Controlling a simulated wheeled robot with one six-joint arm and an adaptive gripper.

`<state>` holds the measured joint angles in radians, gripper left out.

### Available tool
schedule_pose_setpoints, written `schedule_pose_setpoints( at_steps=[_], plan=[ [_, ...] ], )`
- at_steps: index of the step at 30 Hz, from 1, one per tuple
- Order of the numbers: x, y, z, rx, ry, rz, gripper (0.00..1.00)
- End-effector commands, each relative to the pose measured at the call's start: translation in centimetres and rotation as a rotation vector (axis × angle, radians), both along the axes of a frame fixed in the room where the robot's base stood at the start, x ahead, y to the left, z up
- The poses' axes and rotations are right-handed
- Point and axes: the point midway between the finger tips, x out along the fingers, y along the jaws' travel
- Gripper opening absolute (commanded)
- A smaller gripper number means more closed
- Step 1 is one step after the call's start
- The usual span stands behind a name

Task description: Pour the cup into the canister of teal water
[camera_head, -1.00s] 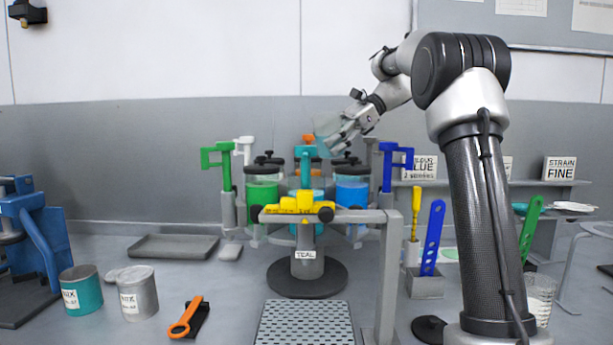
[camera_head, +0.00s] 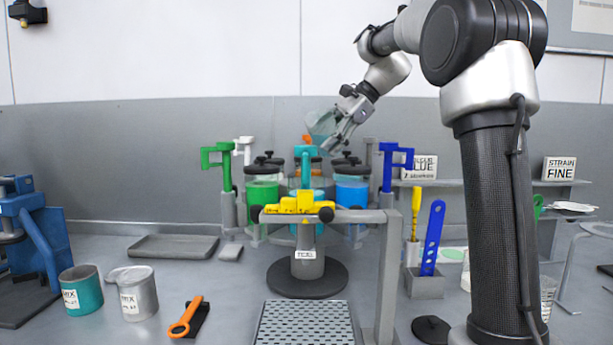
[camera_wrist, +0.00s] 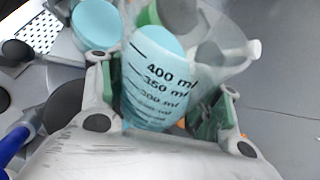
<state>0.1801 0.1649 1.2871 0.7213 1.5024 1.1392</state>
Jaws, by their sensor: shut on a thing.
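My gripper (camera_head: 334,138) is shut on a clear measuring cup (camera_head: 321,121) and holds it tilted above the ring of canisters. In the wrist view the cup (camera_wrist: 212,58) sits between the green finger pads, with black ml marks on its wall. The canister of teal water (camera_head: 318,184) stands at the middle of the ring, partly hidden by the teal agitator arm (camera_head: 305,165) and yellow block. A "TEAL" label (camera_head: 306,254) is on the post below.
A green canister (camera_head: 262,192) and a blue canister (camera_head: 352,190) flank the teal one. Green (camera_head: 225,165) and blue (camera_head: 388,165) uprights rise at the ring's sides. A grey frame with a yellow block (camera_head: 302,204) stands in front. Teal and grey tins stand at left.

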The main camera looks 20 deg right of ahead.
Motion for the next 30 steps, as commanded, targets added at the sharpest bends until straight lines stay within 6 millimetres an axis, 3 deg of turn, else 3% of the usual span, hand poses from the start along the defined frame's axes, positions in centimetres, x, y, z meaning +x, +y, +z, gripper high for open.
schedule_pose_setpoints(
  at_steps=[30],
  plan=[
    [-0.07,0.07,0.56,-0.054,-0.049,0.001,0.33]
  ],
)
